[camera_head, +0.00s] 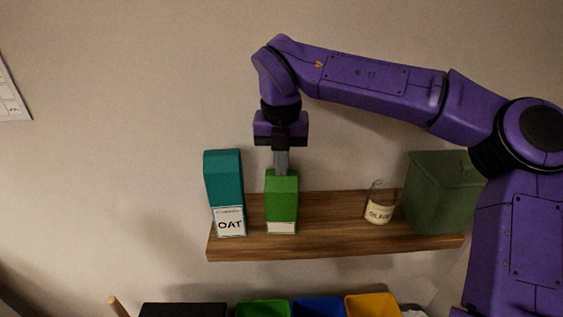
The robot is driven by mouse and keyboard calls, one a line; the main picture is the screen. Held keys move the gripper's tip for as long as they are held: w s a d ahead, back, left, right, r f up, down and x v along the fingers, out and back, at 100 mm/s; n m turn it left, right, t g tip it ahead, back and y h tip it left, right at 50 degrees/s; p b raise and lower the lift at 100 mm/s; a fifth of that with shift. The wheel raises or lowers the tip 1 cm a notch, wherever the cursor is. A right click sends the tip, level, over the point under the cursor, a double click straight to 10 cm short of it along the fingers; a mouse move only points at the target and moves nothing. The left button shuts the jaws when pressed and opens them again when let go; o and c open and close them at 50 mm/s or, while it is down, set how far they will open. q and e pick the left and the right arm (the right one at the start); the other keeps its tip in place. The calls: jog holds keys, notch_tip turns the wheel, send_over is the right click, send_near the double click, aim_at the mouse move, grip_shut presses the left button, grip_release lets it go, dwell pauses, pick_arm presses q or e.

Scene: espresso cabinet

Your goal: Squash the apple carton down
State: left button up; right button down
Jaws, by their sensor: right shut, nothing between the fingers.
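A bright green carton (282,203) with a white label strip at its base stands upright on a wooden shelf (335,237); I take it for the apple carton, though its label is too small to read. My right gripper (281,168) points straight down over it. It is shut and empty, with its fingertips at the carton's top; I cannot tell whether they touch it. The fingers hide a little of the carton's top. My left gripper is not in view.
A teal carton labelled OAT (225,190) stands just left of the green carton. A jar with a cream label (379,210) and a dark green box (436,195) stand to the right. Below the shelf are green (263,309), blue (319,308) and yellow bins (372,307).

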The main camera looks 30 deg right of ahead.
aim_at(280, 190)
notch_tip(280, 190, down, 3)
jog(key=shift+r+b, duration=0.15)
jog(key=shift+b, duration=0.7)
jog(key=s, duration=0.1)
jog(key=s+a+r, duration=0.1)
jog(key=shift+s+a+b, duration=0.3)
jog(key=shift+s+r, duration=0.1)
jog(key=shift+r, duration=0.05)
jog(key=shift+r, duration=0.25)
notch_tip(280, 190, up, 10)
jog(key=shift+s+a+p, duration=0.3)
jog(key=shift+s+p, duration=0.1)
jog(key=shift+p, duration=0.05)
